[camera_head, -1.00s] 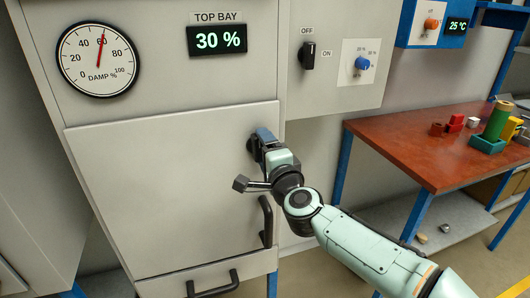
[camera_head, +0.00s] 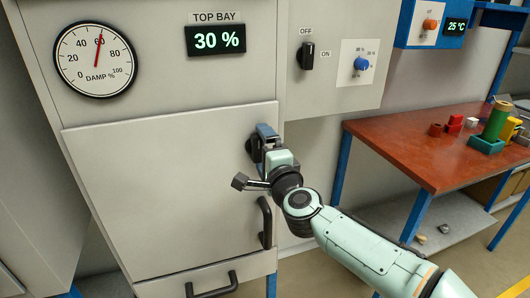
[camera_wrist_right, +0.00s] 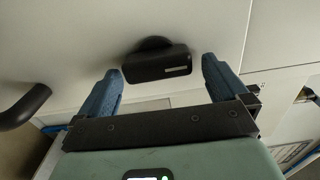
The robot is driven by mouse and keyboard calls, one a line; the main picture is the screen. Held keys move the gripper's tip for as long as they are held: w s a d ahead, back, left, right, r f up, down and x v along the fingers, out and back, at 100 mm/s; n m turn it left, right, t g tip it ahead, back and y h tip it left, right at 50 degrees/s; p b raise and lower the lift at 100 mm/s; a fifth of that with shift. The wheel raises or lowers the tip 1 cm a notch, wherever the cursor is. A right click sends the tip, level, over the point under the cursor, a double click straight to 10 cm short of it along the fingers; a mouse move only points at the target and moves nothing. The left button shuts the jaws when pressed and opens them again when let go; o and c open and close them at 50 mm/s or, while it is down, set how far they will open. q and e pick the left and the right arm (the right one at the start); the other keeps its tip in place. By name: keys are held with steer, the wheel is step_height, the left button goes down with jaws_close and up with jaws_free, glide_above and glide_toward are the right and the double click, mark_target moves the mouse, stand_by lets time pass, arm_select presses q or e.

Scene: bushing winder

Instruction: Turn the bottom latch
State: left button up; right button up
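A black latch (camera_head: 250,147) sits near the upper right edge of a large grey door (camera_head: 160,190). It is partly hidden by my right gripper in the head view. In the right wrist view, the latch (camera_wrist_right: 157,65) is a dark bar with a small pale mark, lying crosswise on a round base. My right gripper (camera_head: 264,134) is at the latch. Its blue fingers stand apart in the wrist view, one on each side of the latch, with visible gaps at both ends. I cannot tell its exact depth. My left gripper is not in view.
A black door handle (camera_head: 265,222) is below my right gripper, and another handle (camera_head: 212,287) is on the panel below. An OFF/ON switch (camera_head: 308,55) and a blue knob (camera_head: 361,63) are above right. A red-topped table (camera_head: 425,150) holding small objects stands at right.

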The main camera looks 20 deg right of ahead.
steer(key=s, duration=1.3)
steer(key=shift+s+d, duration=0.2)
steer(key=shift+d, duration=0.05)
